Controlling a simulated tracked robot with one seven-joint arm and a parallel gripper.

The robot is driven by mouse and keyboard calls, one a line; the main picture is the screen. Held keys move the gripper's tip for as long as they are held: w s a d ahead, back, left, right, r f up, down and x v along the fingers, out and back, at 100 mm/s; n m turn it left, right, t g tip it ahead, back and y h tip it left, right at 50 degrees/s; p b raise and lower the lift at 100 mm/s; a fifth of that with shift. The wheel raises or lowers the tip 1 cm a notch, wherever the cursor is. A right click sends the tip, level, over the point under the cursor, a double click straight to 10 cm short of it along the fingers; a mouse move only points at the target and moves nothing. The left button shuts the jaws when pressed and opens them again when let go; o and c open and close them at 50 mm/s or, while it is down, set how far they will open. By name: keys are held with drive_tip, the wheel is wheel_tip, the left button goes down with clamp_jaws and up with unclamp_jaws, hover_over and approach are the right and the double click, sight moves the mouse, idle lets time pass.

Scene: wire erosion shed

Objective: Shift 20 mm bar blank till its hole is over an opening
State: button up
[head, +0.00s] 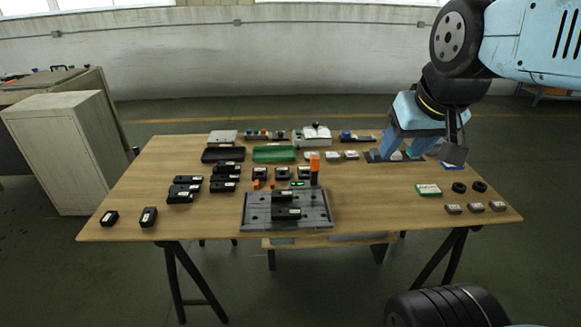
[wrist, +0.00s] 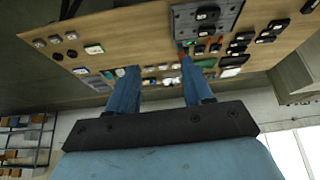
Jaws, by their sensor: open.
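A grey plate (head: 318,218) with dark openings lies at the front middle of the table; it also shows upside down in the wrist view (wrist: 228,12). Two dark bars with white labels sit on it, a rear bar (head: 283,196) and a front bar (head: 286,213). The labels are too small to read, so I cannot tell which is the 20 mm blank. I cannot see whether a bar's hole lies over an opening. My gripper (head: 422,152) is open and empty, at the back right of the table, well away from the plate. Its two fingers show apart in the wrist view (wrist: 158,80).
Several black labelled blocks (head: 185,188) lie left of the plate. An orange post (head: 314,168) and a green-lit box (head: 297,183) stand behind it. Black and green trays (head: 273,154) lie farther back. A green-edged box (head: 428,190) and black rings are at right. Table between is clear.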

drive_tip(key=shift+o, duration=0.7)
drive_tip(key=shift+w+a, duration=0.1)
drive_tip(key=shift+w, duration=0.2)
drive_tip(key=shift+o, duration=1.1)
drive_tip(key=w+a+f+n+g+h, duration=0.1)
drive_tip(key=w+a+f+n, duration=0.1)
drive_tip(key=w, duration=0.4)
drive_tip(key=shift+w+a+n+g, duration=0.2)
drive_tip(key=shift+n+g, duration=0.1)
drive_tip(key=shift+n, duration=0.5)
drive_tip(key=n+g+y, duration=0.1)
drive_tip(key=n+g, duration=0.3)
drive_tip(key=n, duration=1)
hover_over(292, 211)
wheel_tip(292, 211, down, 21)
drive_tip(key=shift+r, duration=0.15)
wheel_tip(292, 211, down, 14)
drive_tip(key=shift+r, duration=0.1)
drive_tip(key=shift+c, duration=0.2)
clamp_jaws()
